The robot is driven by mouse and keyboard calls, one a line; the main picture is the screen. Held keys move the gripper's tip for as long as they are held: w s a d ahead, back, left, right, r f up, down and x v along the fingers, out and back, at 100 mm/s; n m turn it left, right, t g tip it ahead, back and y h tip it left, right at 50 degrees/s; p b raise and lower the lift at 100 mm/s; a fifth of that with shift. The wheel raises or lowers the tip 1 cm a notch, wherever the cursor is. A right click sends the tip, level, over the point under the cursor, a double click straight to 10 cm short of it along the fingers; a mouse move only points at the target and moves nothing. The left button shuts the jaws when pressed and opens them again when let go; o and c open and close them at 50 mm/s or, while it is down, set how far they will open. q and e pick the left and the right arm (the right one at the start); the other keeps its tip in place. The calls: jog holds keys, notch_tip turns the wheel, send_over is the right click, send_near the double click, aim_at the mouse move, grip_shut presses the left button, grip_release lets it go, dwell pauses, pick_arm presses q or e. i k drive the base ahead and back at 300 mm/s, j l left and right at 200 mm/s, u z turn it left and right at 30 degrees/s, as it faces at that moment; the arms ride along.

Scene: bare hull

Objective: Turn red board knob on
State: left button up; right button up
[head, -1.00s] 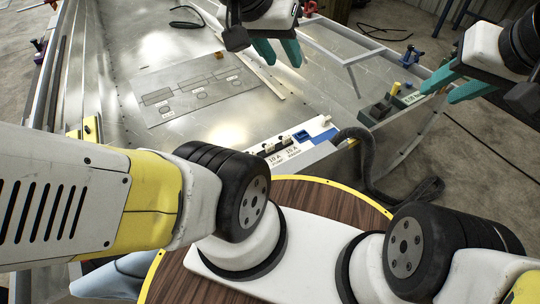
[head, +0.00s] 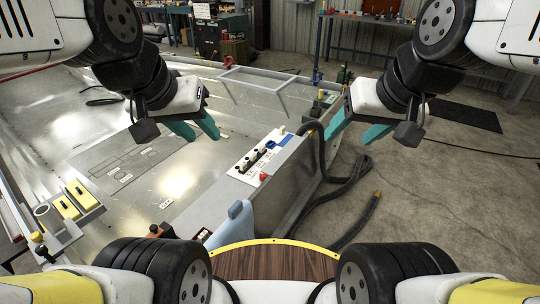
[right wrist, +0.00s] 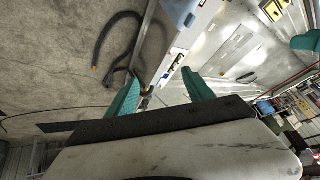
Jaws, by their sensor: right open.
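A white board (head: 243,169) with black switches lies on the hull's ledge in the middle of the head view. A small red knob (head: 264,177) shows at its near right edge; whether it is on or off is too small to tell. My left gripper (head: 196,128) is open and empty, in the air left of the board. My right gripper (head: 356,128) is open and empty, in the air to the right of it, apart from the knob. The board also shows small in the right wrist view (right wrist: 170,67), beyond the open fingers.
A blue piece (head: 272,144) sits at the board's far end. A dark hose (head: 345,182) loops over the ledge to the floor. Yellow blocks (head: 73,202) stand at the left. A wood-topped round surface (head: 275,262) is nearest me. The hull floor beyond the board is mostly clear.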

aim_at(262, 177)
jog(key=k+j, duration=0.2)
jog(key=i+l, duration=0.35)
jog(key=i, duration=0.2)
jog(key=i+l+u, duration=0.15)
jog(key=i+l, duration=0.2)
jog(key=i, duration=0.15)
jog(key=i+l+u, duration=0.1)
jog(key=u, duration=1.1)
